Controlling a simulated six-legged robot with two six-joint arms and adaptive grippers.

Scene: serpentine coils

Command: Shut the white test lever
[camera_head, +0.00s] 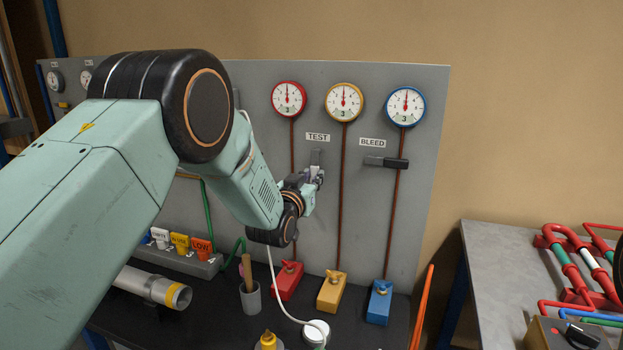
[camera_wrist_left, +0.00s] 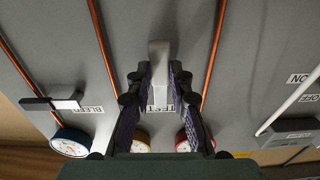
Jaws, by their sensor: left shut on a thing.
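The white test lever (camera_head: 316,156) is on the grey panel just under the TEST label (camera_head: 317,137). In the left wrist view, the lever (camera_wrist_left: 160,58) shows as a pale grey-white bar at the fingertips. My left gripper (camera_head: 314,176) is at the panel and shut on this lever; it also shows in the left wrist view (camera_wrist_left: 160,76), with one finger on each side of the bar. The fingers and wrist hide part of the lever in the head view. My right gripper is in neither view.
The black BLEED lever (camera_head: 386,162) sticks out sideways to the right. Red (camera_head: 289,99), yellow (camera_head: 344,102) and blue (camera_head: 405,106) gauges hang above, with pipes running down to valve blocks (camera_head: 331,291). A cup (camera_head: 251,298) stands below my wrist.

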